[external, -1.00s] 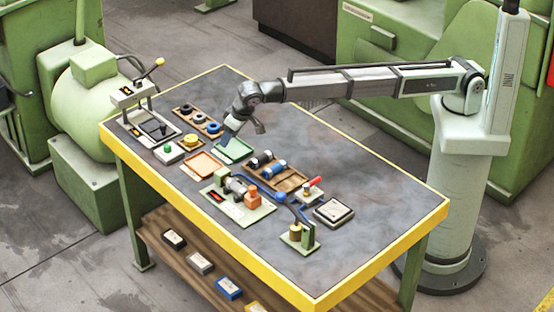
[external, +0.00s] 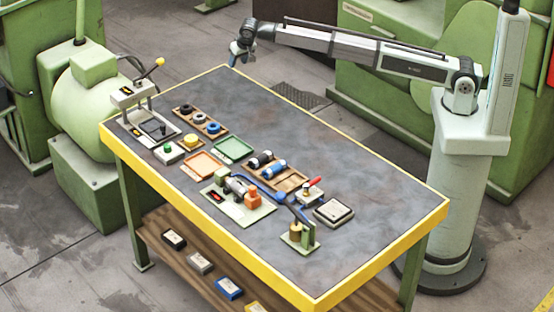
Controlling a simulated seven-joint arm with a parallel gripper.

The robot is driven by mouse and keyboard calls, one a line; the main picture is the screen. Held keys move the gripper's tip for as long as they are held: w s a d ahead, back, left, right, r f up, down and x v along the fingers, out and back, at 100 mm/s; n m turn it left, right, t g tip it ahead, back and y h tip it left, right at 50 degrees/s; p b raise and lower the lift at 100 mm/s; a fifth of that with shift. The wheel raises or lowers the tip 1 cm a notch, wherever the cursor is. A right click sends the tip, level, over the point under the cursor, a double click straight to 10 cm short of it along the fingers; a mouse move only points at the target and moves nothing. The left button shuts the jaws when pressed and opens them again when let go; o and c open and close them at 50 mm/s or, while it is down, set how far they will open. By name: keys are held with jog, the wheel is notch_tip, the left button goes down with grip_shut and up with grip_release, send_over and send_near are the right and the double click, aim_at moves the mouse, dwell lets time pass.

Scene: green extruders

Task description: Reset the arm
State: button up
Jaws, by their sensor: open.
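My gripper (external: 233,62) is at the end of my raised arm, above the far back corner of the workbench (external: 360,200). It is small in the view, and its fingers are hard to make out. It is open and nothing shows in it. It is clear of all the objects on the bench. My arm stretches left from its column at the right side of the bench.
On the bench are a green tray (external: 233,149), an orange tray (external: 202,165), a wooden tray with cylinders (external: 289,182), a press with a yellow-knobbed lever (external: 130,97) and a grey square block (external: 334,212). The bench's back and right parts are bare. Green machines stand around.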

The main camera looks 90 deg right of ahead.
jog(key=s+d+f+g, duration=0.1)
jog(key=s+d+f, duration=0.6)
jog(key=d, duration=0.4)
jog(key=s+a+f+n+g+y, duration=0.15)
jog(key=s+a+f, duration=0.35)
jog(key=s+f, duration=0.55)
jog(key=s+a+f+n+g+y, duration=0.15)
jog(key=s+a+f, duration=0.5)
jog(key=f, duration=0.75)
jog(key=s+a+f+n+g, duration=0.1)
jog(key=s+a+f, duration=0.25)
jog(key=s, duration=0.35)
jog(key=s+a+f+n+g, duration=0.1)
jog(key=s+a+f, duration=0.1)
jog(key=s+f, duration=0.4)
jog(key=s+a+f+n+g, duration=0.1)
jog(key=s+a+f, duration=0.25)
jog(key=s, duration=0.45)
jog(key=s+a+f+n+g, duration=0.1)
jog(key=s+a, duration=0.2)
jog(key=s, duration=0.4)
jog(key=s+a+f+n+g, duration=0.1)
jog(key=s+a+n, duration=0.1)
jog(key=s, duration=0.6)
jog(key=s+a+f+n+y, duration=0.1)
jog(key=s+a+f, duration=0.1)
jog(key=s+a, duration=0.2)
jog(key=s, duration=0.3)
jog(key=shift+s+g, duration=0.25)
jog(key=shift+g, duration=0.15)
